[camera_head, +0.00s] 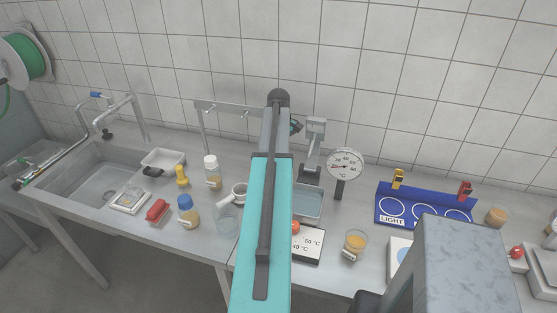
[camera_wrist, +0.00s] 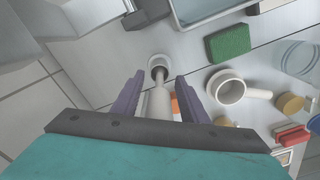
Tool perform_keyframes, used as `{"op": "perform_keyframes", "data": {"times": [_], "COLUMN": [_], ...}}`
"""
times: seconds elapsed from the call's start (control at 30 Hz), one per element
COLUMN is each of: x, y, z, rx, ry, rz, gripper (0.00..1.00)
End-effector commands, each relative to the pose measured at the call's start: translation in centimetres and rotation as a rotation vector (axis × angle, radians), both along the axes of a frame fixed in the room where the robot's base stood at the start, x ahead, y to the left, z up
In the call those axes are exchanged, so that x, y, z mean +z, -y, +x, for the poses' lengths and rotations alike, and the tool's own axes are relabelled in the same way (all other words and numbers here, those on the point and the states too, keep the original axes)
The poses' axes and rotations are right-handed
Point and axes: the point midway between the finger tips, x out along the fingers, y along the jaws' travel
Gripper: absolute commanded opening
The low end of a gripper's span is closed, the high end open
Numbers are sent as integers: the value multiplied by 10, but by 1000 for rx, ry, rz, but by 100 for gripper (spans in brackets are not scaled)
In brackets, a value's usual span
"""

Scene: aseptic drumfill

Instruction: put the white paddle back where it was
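In the wrist view, a pale handle-like thing (camera_wrist: 158,103) with a dark neck and a round whitish end (camera_wrist: 160,61) lies between my fingers. It may be the white paddle, but its shape is foreshortened and I cannot be sure. My gripper (camera_wrist: 161,80) has its two purple fingers apart, with a visible gap on each side of this thing. In the head view my arm hides the gripper and what lies under it. No white paddle can be made out elsewhere. A grey rack with hooks (camera_head: 221,106) stands at the back; no paddle shows on it.
A white mug (camera_wrist: 231,88), a green sponge (camera_wrist: 230,43) and a grey tray (camera_head: 308,205) are close by. A dial gauge (camera_head: 345,166), an amber cup (camera_head: 355,245) and a blue rack (camera_head: 430,208) stand to the right. Bottles (camera_head: 188,212) and a sink (camera_head: 90,190) are left.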

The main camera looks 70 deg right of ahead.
Motion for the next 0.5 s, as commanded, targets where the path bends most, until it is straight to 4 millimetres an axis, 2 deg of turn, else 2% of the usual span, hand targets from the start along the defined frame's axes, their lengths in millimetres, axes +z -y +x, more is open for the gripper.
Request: {"op": "perform_keyframes", "data": {"times": [0.27,0.5], "x": [13,38], "y": [1,1], "z": [0,0], "rx": [0,0], "ry": [0,1], "rz": [-1,-3], "gripper": [40,40]}}
